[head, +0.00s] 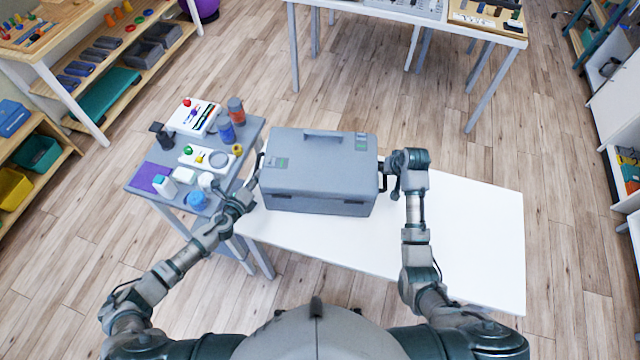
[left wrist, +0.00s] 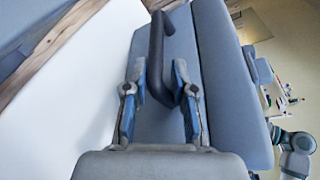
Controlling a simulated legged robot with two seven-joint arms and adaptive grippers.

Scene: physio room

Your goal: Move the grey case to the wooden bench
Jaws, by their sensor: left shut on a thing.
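The grey case (head: 318,185) is a closed box with a top handle and dark side handles. It is over the left part of a white table (head: 460,235); I cannot tell whether it touches the top. My left gripper (head: 256,182) is at its left side, and in the left wrist view its fingers (left wrist: 160,95) are shut on the dark side handle (left wrist: 156,50). The case's grey side (left wrist: 215,60) fills the middle there. My right gripper (head: 388,178) is at the right side handle, its fingers mostly hidden. I cannot pick out a wooden bench for certain.
A grey trolley (head: 150,192) with bottles and small items stands close at the left of the case. Wooden shelves (head: 120,85) line the left wall. Another white-topped table (head: 390,14) stands at the back. The right part of the near table is bare, and wooden floor is open beyond it.

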